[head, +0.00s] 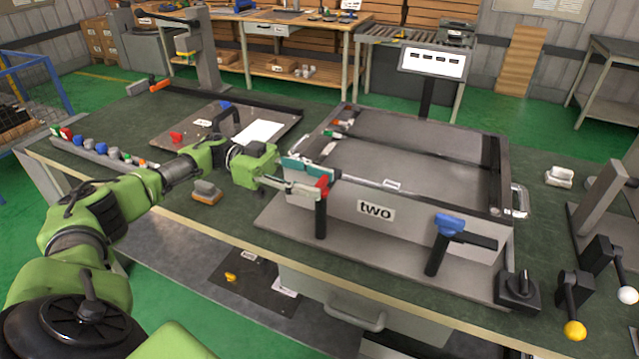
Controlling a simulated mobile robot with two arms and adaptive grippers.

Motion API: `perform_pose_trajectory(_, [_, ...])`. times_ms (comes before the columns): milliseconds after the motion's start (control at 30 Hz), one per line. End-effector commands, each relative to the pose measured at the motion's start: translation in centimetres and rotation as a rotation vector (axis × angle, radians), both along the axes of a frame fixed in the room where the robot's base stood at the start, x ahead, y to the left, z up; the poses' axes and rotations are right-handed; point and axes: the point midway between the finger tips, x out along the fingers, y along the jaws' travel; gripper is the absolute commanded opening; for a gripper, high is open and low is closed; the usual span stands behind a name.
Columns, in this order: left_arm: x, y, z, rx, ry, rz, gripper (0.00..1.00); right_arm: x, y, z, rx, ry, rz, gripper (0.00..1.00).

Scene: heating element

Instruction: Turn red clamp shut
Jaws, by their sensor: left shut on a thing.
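The red clamp (322,188) stands at the front left of the grey box marked "two" (345,208). Its dark post rises from the plate below the box. My left gripper (312,180) reaches in from the left at the clamp's red top and is shut on it. The fingers cover part of the clamp, so its exact angle is hard to tell. A blue clamp (449,224) stands at the front right of the same box, with a dark bar pointing right. My right gripper is not in view.
A black switch (517,290) and levers with yellow (574,330) and white knobs stand at the right. A brush-like block (206,192) lies below my left forearm. A flat plate with a white sheet (259,132) lies behind it.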

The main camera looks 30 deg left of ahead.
Motion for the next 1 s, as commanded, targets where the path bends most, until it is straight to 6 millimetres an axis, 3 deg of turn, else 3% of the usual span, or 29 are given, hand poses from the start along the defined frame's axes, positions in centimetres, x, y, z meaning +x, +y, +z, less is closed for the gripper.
perform_pose_trajectory(233, [0.0,0.0,0.2,-0.003,-0.002,-0.001,0.00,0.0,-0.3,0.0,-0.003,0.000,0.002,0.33])
perform_pose_trajectory(267, [0.0,0.0,0.2,-0.003,-0.002,-0.001,0.38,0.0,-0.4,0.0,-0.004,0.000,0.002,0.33])
perform_pose_trajectory(333, [0.0,0.0,0.2,-0.003,-0.002,-0.001,0.53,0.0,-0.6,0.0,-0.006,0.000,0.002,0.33])
perform_pose_trajectory(733, [0.0,0.4,0.1,-0.002,-0.001,0.001,0.53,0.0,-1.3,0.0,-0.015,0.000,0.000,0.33])
perform_pose_trajectory(1000, [-0.5,4.3,0.1,-0.002,-0.003,0.003,0.53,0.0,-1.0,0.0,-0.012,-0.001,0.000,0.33])
